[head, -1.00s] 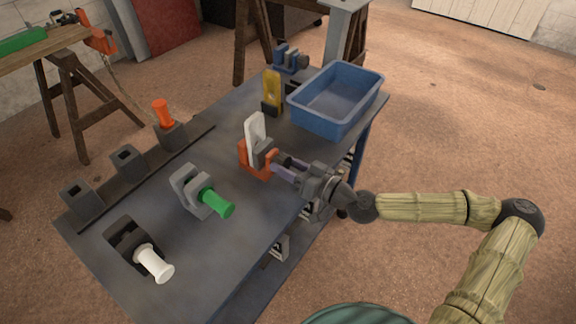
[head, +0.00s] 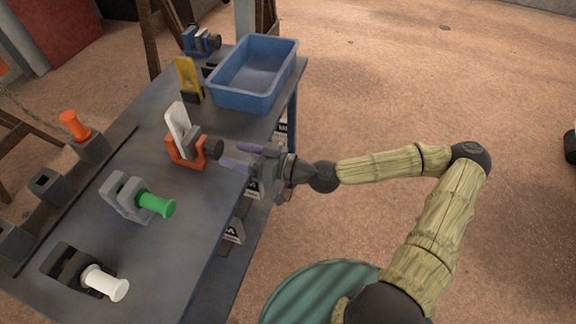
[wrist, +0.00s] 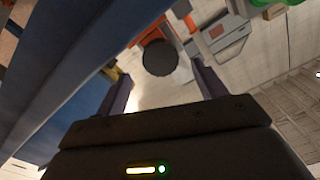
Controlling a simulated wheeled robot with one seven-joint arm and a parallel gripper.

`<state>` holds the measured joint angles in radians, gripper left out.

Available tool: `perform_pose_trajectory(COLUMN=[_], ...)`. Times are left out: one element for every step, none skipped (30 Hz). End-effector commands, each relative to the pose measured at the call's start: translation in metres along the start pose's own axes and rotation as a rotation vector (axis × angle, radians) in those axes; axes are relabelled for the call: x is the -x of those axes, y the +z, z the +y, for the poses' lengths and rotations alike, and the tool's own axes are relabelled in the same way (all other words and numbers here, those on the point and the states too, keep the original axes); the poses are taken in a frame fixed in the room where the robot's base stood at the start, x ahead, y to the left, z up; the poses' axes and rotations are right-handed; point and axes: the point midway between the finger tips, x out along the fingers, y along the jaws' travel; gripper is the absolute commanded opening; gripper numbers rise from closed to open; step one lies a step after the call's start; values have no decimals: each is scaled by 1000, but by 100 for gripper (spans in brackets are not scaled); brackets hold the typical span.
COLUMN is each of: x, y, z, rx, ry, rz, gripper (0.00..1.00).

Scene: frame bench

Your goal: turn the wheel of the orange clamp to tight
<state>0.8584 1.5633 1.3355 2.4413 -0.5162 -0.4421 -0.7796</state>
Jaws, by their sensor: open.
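The orange clamp (head: 184,157) stands on the blue-grey bench, with a white plate (head: 178,124) upright in it. Its dark round wheel (head: 213,148) faces right, toward my gripper. My gripper (head: 236,157) is open and empty, with its purple fingers just right of the wheel and apart from it. In the wrist view the dark wheel (wrist: 160,58) shows beyond and between the two fingertips (wrist: 160,72). The clamp's orange body (wrist: 149,36) is partly hidden behind the wheel there.
A grey clamp with a green handle (head: 156,204) and a black clamp with a white handle (head: 105,283) stand nearer on the bench. A blue bin (head: 254,93), a yellow piece (head: 187,76) and a blue clamp (head: 199,40) are farther back. Open floor lies right.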

Motion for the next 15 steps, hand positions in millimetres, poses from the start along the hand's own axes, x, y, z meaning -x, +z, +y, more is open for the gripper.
perform_pose_trajectory(x=[9, 14, 20, 24, 29, 35, 39, 43, 49, 53, 58, 63, 67, 71, 77], y=[0, 0, 0, 0, 0, 0, 0, 0, 0, 0, 0, 0, 0, 0, 0], z=[1, 1, 1, 1, 1, 1, 1, 1, 1, 1, 1, 1, 1, 0, 1], rx=[0, 0, 1, 0, 0, 0, 0, -1, -1, -1, 0, 1, 0, 0, -1], ry=[3, 3, 3, 3, 3, 3, 4, 3, 3, 3, 3, 3, 4, 3, 3], rz=[0, 1, 2, 1, 1, 2, 2, 1, 2, 2, 2, 2, 2, 2, 3], gripper=[70, 70, 70, 70, 70, 70, 70, 70, 70, 70, 70, 70, 70, 70, 70])
